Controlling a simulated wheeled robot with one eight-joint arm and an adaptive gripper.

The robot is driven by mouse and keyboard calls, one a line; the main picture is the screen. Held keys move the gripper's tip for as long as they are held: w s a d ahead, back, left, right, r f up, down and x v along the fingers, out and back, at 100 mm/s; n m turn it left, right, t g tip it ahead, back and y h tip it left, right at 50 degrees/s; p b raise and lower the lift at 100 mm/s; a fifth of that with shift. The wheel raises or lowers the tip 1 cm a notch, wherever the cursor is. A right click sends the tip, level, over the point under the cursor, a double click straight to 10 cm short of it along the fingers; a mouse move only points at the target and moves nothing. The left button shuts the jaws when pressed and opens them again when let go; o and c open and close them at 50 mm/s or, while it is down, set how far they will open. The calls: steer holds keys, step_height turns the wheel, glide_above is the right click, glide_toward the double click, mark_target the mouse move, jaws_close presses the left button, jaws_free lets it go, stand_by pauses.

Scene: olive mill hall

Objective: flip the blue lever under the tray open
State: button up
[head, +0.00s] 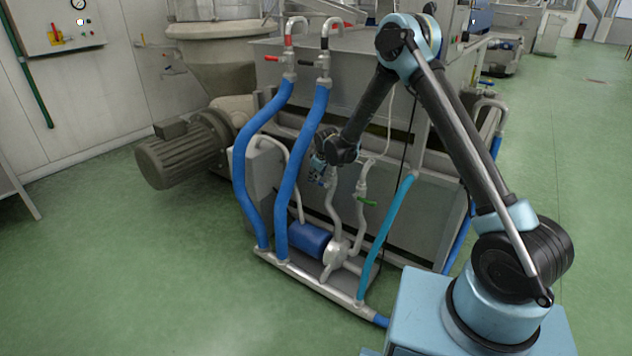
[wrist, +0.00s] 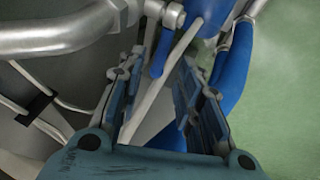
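My gripper (wrist: 163,72) is open in the wrist view, with one finger on each side of a small blue lever (wrist: 161,52). The lever hangs from a metal valve fitting (wrist: 173,15) and shows in the gap near the fingertips. I cannot tell whether either finger touches it. A pale thin tube (wrist: 160,85) runs diagonally across the same gap. In the head view my gripper (head: 324,172) is low against the side of the grey metal machine. The blue lever cannot be made out there, and I cannot clearly identify the tray.
A green-handled valve (head: 367,203) is right of my gripper. A blue pump (head: 308,240) sits below. A thick metal pipe (wrist: 55,35) crosses the wrist view's upper left. Green floor (head: 110,270) is free at left.

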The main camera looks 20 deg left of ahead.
steer(key=shift+x, duration=2.15)
jaws_close()
